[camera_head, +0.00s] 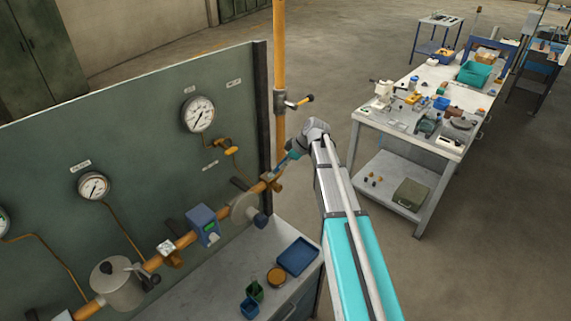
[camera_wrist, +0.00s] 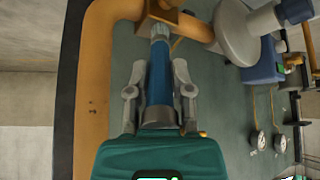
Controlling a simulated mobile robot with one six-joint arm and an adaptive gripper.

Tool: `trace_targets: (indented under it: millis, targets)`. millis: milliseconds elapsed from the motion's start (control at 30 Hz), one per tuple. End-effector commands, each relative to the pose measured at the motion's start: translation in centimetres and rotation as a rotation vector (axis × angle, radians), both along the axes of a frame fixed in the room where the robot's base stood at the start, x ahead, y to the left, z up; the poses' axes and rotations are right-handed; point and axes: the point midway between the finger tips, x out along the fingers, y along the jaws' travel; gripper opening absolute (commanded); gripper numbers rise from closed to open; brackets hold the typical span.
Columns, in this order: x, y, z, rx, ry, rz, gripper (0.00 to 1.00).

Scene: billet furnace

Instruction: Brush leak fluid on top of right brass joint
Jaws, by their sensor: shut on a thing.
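My gripper (camera_wrist: 157,80) is shut on a blue-handled brush (camera_wrist: 158,72), which lies lengthwise between the two fingers. The brush tip points at the right brass joint (camera_wrist: 160,12) at the top edge of the wrist view. The tip looks very close to the joint; I cannot tell whether it touches. In the head view the brush (camera_head: 283,160) slants down from my gripper (camera_head: 297,148) toward the right brass joint (camera_head: 273,182) on the orange pipe. My gripper partly hides the brush there. Another brass joint (camera_head: 173,258) sits further left along the pipe.
A green panel (camera_head: 130,130) with pressure gauges (camera_head: 198,114) stands behind the pipe. A grey round valve body (camera_head: 244,208) and a blue box (camera_head: 203,225) sit left of the right joint. A blue tray (camera_head: 298,257) lies on the bench below. A vertical orange pipe (camera_head: 279,50) rises close by.

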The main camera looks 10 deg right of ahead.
Motion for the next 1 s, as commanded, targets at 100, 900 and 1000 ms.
trace_targets:
  millis: [100,900,1000]
  targets:
    - [0.7,0.4,0.0,0.000,-0.001,0.001,0.00]
    - [2.8,2.0,-0.1,-0.001,0.000,0.000,0.00]
    - [2.8,2.0,0.0,-0.001,0.000,0.000,0.00]
